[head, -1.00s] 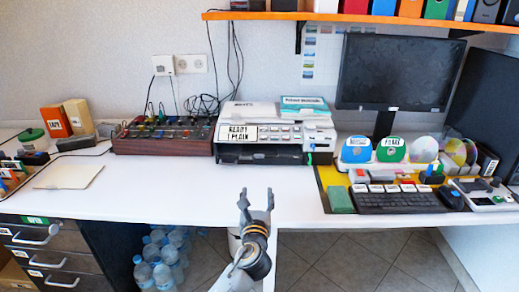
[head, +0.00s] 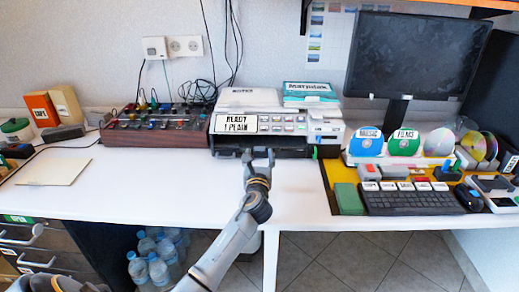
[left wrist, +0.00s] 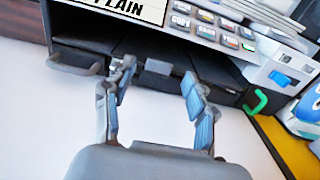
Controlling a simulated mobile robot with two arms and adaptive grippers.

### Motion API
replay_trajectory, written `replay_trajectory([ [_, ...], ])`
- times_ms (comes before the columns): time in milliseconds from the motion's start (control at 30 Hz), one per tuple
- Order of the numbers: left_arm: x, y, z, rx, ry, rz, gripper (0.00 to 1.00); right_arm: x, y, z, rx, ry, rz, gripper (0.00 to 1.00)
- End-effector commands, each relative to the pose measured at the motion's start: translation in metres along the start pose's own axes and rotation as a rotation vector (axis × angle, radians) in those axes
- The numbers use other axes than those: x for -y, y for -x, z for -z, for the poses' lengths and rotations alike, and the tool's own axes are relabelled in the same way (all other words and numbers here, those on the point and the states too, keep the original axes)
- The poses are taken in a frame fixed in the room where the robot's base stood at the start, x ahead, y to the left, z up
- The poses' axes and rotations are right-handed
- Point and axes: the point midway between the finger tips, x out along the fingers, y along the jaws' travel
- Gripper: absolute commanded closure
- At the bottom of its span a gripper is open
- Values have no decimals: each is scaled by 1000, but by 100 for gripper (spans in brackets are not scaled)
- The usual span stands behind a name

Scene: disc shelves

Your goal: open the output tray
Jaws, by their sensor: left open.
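The printer-like machine (head: 262,122) stands on the white desk, with a "READY 1 PLAIN" display and button rows on its front. Its dark lower front (head: 228,142), where the tray sits, is partly hidden by my gripper in the head view. In the left wrist view, this dark front (left wrist: 135,72) has a grey handle (left wrist: 75,66) at left, a small grey tab (left wrist: 158,67) mid-front and a green handle (left wrist: 256,103) at right. My left gripper (head: 258,155) is open and empty just before the front, its fingers (left wrist: 150,88) either side of the tab. Contact cannot be told.
A control box with knobs (head: 155,130) stands left of the machine. A green block (head: 348,198), keyboard (head: 415,198) and disc holders (head: 385,160) are at right. A pale sheet (head: 53,170) lies at left. The desk directly before the machine is clear.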

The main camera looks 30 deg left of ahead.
Motion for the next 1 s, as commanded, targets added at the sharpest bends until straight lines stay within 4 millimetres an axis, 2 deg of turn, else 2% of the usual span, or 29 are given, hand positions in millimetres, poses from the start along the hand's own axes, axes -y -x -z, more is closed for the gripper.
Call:
replay_trajectory([
  [100,0,-23,1,1,1,-1,43,-1,9,12,-9,-2,-1,100],
  [300,0,-46,0,1,1,-1,43,-2,23,25,-19,-4,-3,100],
  [667,0,-53,0,0,0,0,43,-2,29,29,-20,-5,-3,100],
  [700,0,-52,0,0,0,0,45,-2,29,29,-20,-5,-3,100],
  [767,0,-52,0,0,0,0,58,-2,29,29,-20,-5,-3,100],
  [967,0,-52,0,0,0,0,98,-2,28,29,-20,-5,-3,100],
  [1000,0,-52,0,0,0,0,100,-2,28,29,-20,-5,-3,100],
])
